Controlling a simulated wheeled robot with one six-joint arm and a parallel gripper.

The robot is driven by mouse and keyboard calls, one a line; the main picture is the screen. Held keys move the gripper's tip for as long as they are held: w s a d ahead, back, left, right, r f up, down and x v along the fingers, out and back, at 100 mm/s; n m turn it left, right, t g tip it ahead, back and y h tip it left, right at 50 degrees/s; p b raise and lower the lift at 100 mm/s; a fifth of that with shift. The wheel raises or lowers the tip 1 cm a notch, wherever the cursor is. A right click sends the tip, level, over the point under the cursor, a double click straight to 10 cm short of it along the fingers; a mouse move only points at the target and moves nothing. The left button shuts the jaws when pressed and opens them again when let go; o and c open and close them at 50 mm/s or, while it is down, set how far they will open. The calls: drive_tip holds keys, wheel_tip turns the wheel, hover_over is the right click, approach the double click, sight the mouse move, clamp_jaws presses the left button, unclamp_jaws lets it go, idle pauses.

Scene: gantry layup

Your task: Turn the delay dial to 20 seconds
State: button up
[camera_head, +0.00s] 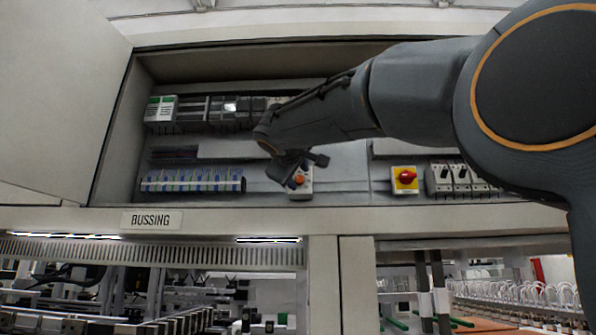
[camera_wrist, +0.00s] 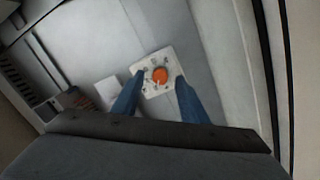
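The delay dial is a round orange knob (camera_wrist: 160,75) on a small pale timer module with dark marks around it, seen near the centre of the wrist view. In the head view the orange knob (camera_head: 299,180) sits on the white module, partly hidden by my gripper (camera_head: 298,171). The two blue fingers of my gripper (camera_wrist: 158,82) are spread apart, one on each side of the knob. I cannot tell whether the fingers touch the module. The marks and the knob's setting are too small to read.
The module sits in an open cabinet with a grey back panel. A yellow plate with a red rotary switch (camera_head: 405,178) and white breakers (camera_head: 458,178) are to the right. A row of blue-and-white terminals (camera_head: 193,181) is to the left. The cabinet's lower edge (camera_head: 240,216) runs below.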

drive_tip(key=shift+w, duration=0.55)
drive_tip(key=shift+f, duration=0.1)
clamp_jaws()
drive_tip(key=shift+m, duration=0.3)
